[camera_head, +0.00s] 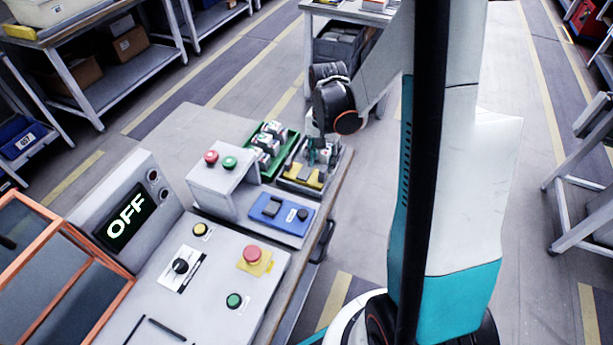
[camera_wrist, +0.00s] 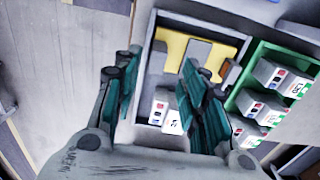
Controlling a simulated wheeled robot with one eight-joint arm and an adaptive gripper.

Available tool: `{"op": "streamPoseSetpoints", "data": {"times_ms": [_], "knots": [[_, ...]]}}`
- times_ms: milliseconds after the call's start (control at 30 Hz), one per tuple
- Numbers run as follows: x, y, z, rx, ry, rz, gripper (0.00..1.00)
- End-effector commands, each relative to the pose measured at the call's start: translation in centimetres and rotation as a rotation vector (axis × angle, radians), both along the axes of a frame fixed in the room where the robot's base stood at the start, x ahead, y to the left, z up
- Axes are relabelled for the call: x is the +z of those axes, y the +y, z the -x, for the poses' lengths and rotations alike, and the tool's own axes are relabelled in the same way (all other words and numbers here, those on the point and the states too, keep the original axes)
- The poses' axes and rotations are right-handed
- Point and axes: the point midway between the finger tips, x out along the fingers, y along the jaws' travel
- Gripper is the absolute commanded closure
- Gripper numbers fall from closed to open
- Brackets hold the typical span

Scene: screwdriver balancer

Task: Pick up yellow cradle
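The yellow cradle (camera_head: 303,174) lies in a grey tray (camera_head: 284,185) at the table's right edge in the head view. In the wrist view the yellow cradle (camera_wrist: 178,44) lies along the upper end of the tray (camera_wrist: 229,34), with grey parts partly over or beside it. My gripper (camera_head: 319,152) is over this tray, with the arm reaching down from above. In the wrist view my gripper (camera_wrist: 158,78) has its teal fingers apart with nothing held between them. The cradle is beyond the fingertips; the right finger hides part of the tray.
White blocks (camera_wrist: 165,110) share the grey tray. A green tray (camera_head: 258,165) with several blocks stands beside it. A grey button box (camera_head: 219,180) and a blue switch panel (camera_head: 281,212) are close by. The control panel shows OFF on a display (camera_head: 126,216).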

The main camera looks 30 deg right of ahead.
Motion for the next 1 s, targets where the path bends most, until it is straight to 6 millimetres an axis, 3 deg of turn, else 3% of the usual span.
{"op": "streamPoseSetpoints", "data": {"times_ms": [400, 667, 833, 1000], "knots": [[-4.9, -0.1, 0.4, 0.0, 0.0, 0.0, 0.61], [-5.1, -0.1, 0.4, 0.0, 0.0, 0.0, 0.61], [-5.1, -0.1, 0.4, 0.0, 0.0, 0.0, 0.97], [-5.1, -0.1, 0.4, 0.0, 0.0, 0.0, 1.0]]}}
